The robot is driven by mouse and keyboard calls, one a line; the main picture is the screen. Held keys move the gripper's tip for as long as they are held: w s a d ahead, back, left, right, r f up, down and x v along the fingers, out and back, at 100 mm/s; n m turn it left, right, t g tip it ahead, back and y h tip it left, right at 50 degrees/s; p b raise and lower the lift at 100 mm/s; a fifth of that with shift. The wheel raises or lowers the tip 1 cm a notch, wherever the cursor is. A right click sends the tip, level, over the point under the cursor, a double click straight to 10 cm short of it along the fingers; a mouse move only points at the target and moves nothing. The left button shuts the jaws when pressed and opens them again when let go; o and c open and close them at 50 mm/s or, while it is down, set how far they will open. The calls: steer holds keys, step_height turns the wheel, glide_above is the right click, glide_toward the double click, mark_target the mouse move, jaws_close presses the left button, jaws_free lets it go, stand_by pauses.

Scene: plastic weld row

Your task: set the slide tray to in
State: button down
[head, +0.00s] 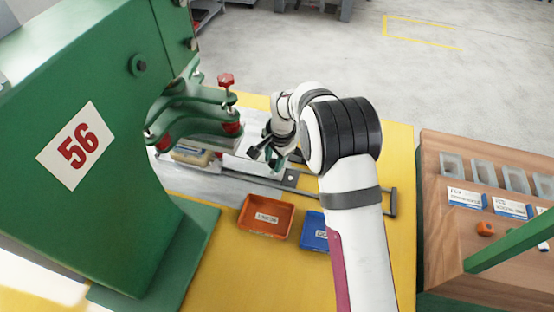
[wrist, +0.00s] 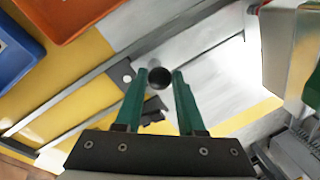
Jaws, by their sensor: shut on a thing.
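The slide tray (head: 238,165) is a light grey metal plate on rails, beside and partly under the green press head. It also shows in the wrist view (wrist: 205,75), with a round black knob (wrist: 160,77) standing on it. My gripper (head: 265,155) is over the tray, at the right of the press head. In the wrist view my gripper (wrist: 160,82) has its two green fingers on either side of the knob, shut on it. In the head view the knob is hidden by the fingers.
The rail frame (head: 393,203) reaches right across the yellow table. An orange bin (head: 265,232) and a blue bin (head: 314,243) stand in front of the rails. The green press (head: 120,60) marked 56 fills the left. A wooden rack (head: 445,220) stands at the right.

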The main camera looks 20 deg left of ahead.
steer(key=c, duration=0.8)
jaws_free()
steer(key=shift+a, duration=0.35)
steer(key=shift+o, duration=1.4)
steer(key=shift+d, duration=0.1)
step_height(320, 180, up, 16)
steer(key=s+d, duration=0.1)
steer(key=d, duration=0.1)
steer(key=shift+s+d+f, duration=0.2)
steer(key=shift+s+d, duration=0.1)
steer(key=shift+s, duration=0.05)
